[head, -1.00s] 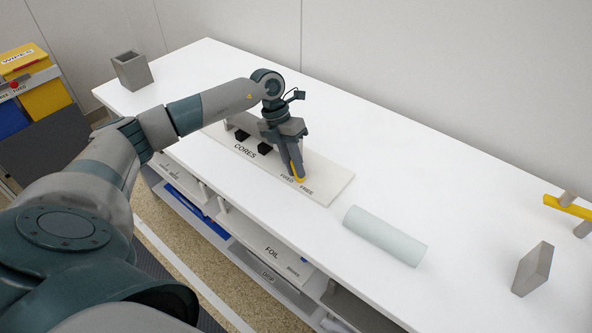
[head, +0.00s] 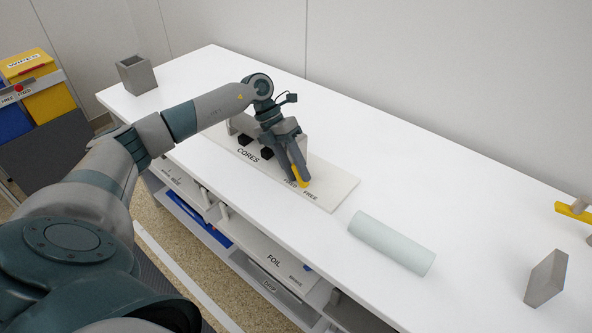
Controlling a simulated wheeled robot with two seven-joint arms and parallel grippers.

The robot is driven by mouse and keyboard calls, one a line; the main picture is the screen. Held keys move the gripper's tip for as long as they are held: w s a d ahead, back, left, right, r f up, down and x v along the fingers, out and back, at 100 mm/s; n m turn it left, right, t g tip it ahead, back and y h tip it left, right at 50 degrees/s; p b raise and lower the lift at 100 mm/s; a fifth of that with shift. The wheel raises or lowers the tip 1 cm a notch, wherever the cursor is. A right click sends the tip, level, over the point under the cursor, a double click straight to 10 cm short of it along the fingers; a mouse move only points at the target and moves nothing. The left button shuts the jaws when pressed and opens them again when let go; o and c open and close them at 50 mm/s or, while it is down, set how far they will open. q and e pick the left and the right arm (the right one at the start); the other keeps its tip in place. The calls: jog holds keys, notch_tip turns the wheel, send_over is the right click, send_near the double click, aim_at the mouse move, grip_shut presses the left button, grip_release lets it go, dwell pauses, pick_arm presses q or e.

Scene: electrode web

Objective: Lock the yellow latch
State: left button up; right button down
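The yellow latch (head: 303,181) is a small bar on the front of a white board (head: 340,189) on the table. It sits by the printed words FIXED and FREE, and its upper part is hidden by my gripper. My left gripper (head: 298,180) points down at the latch, with its fingertips touching or very close to it. Whether the fingers are closed on the latch cannot be made out. My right gripper is not in view.
A pale roll (head: 392,243) lies right of the board. Black pegs (head: 266,153) stand by the word CORES. A grey open box (head: 136,75) is at the back left, and a grey block (head: 546,278) and a yellow bar (head: 573,209) at the right. Shelves sit below the front edge.

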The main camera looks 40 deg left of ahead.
pick_arm(q)
jog(key=shift+r, duration=0.15)
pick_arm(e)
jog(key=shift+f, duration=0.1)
